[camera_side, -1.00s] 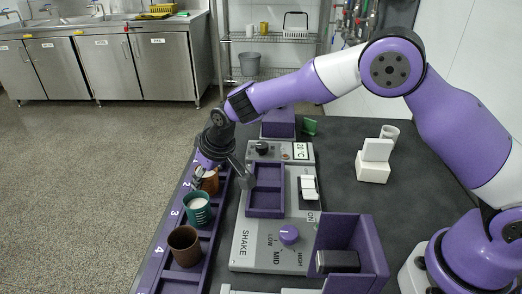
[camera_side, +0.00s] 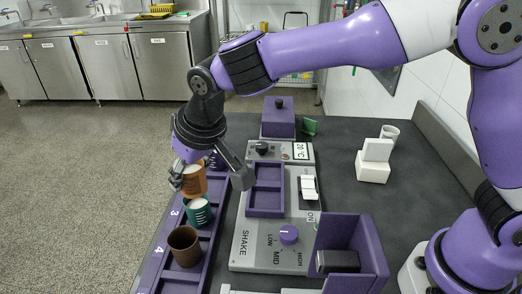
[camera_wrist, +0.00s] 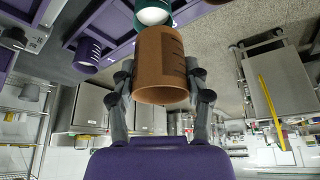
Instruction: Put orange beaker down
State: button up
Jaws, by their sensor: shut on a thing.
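The orange beaker (camera_side: 194,181) is between the fingers of my gripper (camera_side: 184,172), which is shut on it. It looks raised above the purple numbered rack (camera_side: 156,272), near the slots behind the teal beaker. In the wrist view the orange beaker (camera_wrist: 160,62) fills the middle, with dark marks on its side and a finger on each side. How far its base is above the rack is hard to tell.
A teal beaker (camera_side: 198,213) with white contents stands right in front of the held beaker, and a brown beaker (camera_side: 185,246) stands closer. A purple beaker (camera_wrist: 86,54) shows in the wrist view. The shaker with its purple tray (camera_side: 265,208) is to the right.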

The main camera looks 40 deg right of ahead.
jog(key=s+a+n+g+y, duration=0.3)
jog(key=s+a+n, duration=0.7)
jog(key=a+n, duration=0.1)
jog(key=shift+n+y, duration=0.3)
jog(key=shift+n, duration=0.3)
jog(key=f, duration=0.8)
jog(key=shift+s+a+f, duration=0.25)
jog(key=shift+f, duration=0.5)
jog(key=shift+f, duration=0.1)
jog(key=o, duration=1.2)
